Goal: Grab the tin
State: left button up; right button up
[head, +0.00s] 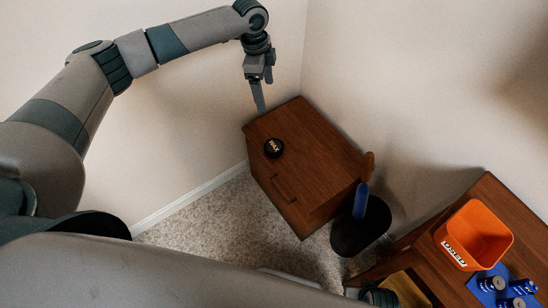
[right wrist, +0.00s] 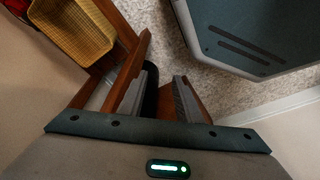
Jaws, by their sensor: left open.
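The tin (head: 273,147) is a small round black tin with pale lettering on its lid. It lies flat on top of a brown wooden cabinet (head: 318,160), near the left side of that top. My left gripper (head: 259,96) is open and points down above the cabinet's back left corner, beyond the tin in the head view and apart from it. Nothing shows between its fingers. My right gripper (right wrist: 160,95) shows in the right wrist view with its two fingers apart, pointing down past wooden furniture. I see nothing held in it.
A black bin-like thing (head: 352,236) with a blue upright part (head: 361,200) stands right of the cabinet. A wooden table (head: 497,197) at right holds an orange bin (head: 470,236) and blue cans (head: 491,284). A yellow basket (right wrist: 75,30) shows in the right wrist view. Walls close the corner behind.

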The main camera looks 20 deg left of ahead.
pick_arm(q)
notch_tip(320, 180, down, 11)
jog(key=b, duration=0.8)
jog(key=shift+b, duration=0.4)
pick_arm(e)
notch_tip(320, 180, up, 6)
jog(key=shift+w+r+t, duration=0.25)
jog(key=shift+w+t, duration=0.15)
jog(key=shift+a, duration=0.1)
pick_arm(q)
jog(key=b, duration=0.1)
send_over(271, 145)
notch_tip(271, 145, down, 12)
jog(key=shift+a+r, duration=0.1)
pick_arm(e)
jog(key=shift+w+a+f+t+y, duration=0.1)
jog(key=shift+w+a+t+y, duration=0.2)
jog(key=shift+w+a, duration=0.3)
jog(key=shift+s+a, duration=0.1)
jog(key=shift+s, duration=0.05)
pick_arm(q)
jog(key=shift+f, duration=0.2)
